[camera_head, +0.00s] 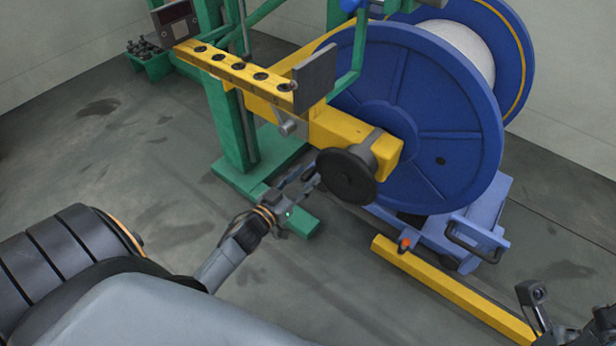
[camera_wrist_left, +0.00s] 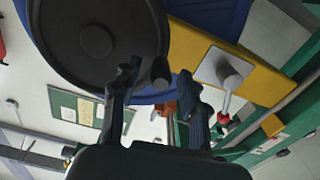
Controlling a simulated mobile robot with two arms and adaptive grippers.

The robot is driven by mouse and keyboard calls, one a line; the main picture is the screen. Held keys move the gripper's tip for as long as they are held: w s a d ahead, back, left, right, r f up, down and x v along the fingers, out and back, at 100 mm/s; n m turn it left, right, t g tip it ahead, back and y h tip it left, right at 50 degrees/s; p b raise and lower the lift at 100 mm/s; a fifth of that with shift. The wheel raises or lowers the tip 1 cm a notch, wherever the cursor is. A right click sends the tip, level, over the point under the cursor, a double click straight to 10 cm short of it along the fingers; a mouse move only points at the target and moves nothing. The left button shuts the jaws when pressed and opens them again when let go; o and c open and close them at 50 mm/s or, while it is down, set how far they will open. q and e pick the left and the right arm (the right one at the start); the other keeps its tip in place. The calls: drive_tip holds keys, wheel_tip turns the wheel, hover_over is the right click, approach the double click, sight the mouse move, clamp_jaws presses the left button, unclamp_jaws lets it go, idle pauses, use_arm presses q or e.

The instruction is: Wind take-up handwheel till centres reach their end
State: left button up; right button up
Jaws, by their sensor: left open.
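The take-up handwheel (camera_head: 347,176) is a black disc on the near end of a yellow beam (camera_head: 345,130). It fills the upper left of the left wrist view (camera_wrist_left: 97,40). A short dark handle (camera_wrist_left: 160,71) stands out from its rim in that view. My left gripper (camera_head: 308,179) is at the wheel's left edge. Its fingers (camera_wrist_left: 160,85) are open, one on either side of the handle in the wrist view; contact cannot be told. Part of my right gripper (camera_head: 535,297) shows at the lower right, cut by the frame. The centres cannot be made out clearly.
A large blue reel (camera_head: 455,110) with pale winding stands right of the wheel. A green post (camera_head: 225,115) and a grey plate (camera_head: 315,78) are behind. A yellow floor rail (camera_head: 450,290) and blue cart (camera_head: 480,225) lie at right. The floor left is clear.

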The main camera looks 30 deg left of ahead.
use_arm(q)
drive_tip(key=shift+w, duration=0.95)
drive_tip(key=shift+c, duration=0.2)
clamp_jaws()
drive_tip(key=shift+d+f, duration=0.1)
